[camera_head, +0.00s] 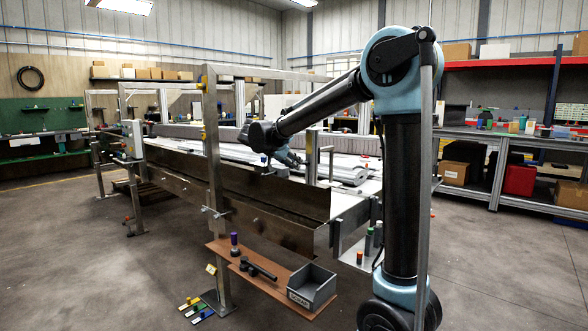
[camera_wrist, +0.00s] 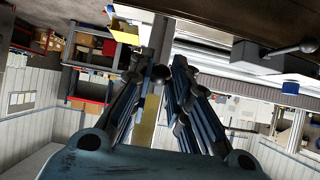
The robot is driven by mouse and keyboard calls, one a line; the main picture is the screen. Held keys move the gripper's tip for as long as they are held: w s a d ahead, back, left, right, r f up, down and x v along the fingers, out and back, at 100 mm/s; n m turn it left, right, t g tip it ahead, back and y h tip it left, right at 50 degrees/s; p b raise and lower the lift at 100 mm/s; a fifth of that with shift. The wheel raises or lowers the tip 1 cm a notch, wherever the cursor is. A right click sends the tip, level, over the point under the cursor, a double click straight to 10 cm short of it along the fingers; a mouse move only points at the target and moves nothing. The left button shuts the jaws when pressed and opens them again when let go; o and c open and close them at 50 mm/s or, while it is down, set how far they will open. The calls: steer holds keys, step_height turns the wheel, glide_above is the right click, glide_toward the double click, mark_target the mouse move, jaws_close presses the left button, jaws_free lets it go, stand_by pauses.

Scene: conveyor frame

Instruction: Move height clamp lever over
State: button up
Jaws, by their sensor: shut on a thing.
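My gripper (camera_head: 291,158) is over the near side of the conveyor, beside a short upright steel post (camera_head: 312,156). In the wrist view my gripper's fingers (camera_wrist: 170,68) reach up the middle, close together. They are shut on what seems to be the height clamp lever, a small dark part that the fingers mostly hide. Another grey lever with a round end (camera_wrist: 304,48) shows apart from the fingers at the right of the wrist view. The fingertips are too small to make out in the head view.
The conveyor's steel side wall (camera_head: 270,192) runs below my arm. A tall frame post (camera_head: 214,150) stands to the left. A brown shelf (camera_head: 262,284) holds a grey bin (camera_head: 312,287) and tools. Floor at left is open.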

steer(key=shift+w+r, duration=0.1)
steer(key=shift+r, duration=0.25)
